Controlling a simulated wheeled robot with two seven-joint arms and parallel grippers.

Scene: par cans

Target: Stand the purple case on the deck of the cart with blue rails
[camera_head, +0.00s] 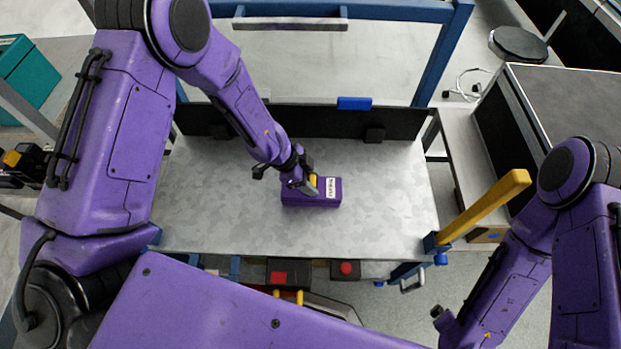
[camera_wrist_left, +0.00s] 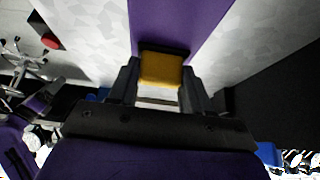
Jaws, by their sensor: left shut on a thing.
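The purple case (camera_head: 318,200) has a white label and a yellow handle (camera_head: 314,181). It is at the middle of the grey deck (camera_head: 220,220) of the cart with blue rails (camera_head: 442,52). Whether its underside touches the deck I cannot tell. My left gripper (camera_head: 311,184) is shut on the yellow handle, from the left in the head view. In the left wrist view the handle (camera_wrist_left: 160,70) sits between the fingers of my left gripper (camera_wrist_left: 160,92), with the purple case (camera_wrist_left: 180,22) beyond. My right arm is at the right, its gripper out of frame.
A low black panel (camera_head: 300,120) with a blue block (camera_head: 354,103) closes the deck's far side. A yellow bar (camera_head: 485,206) sticks out at the cart's near right corner. Red buttons (camera_head: 346,268) are along the near edge. The deck around the case is clear.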

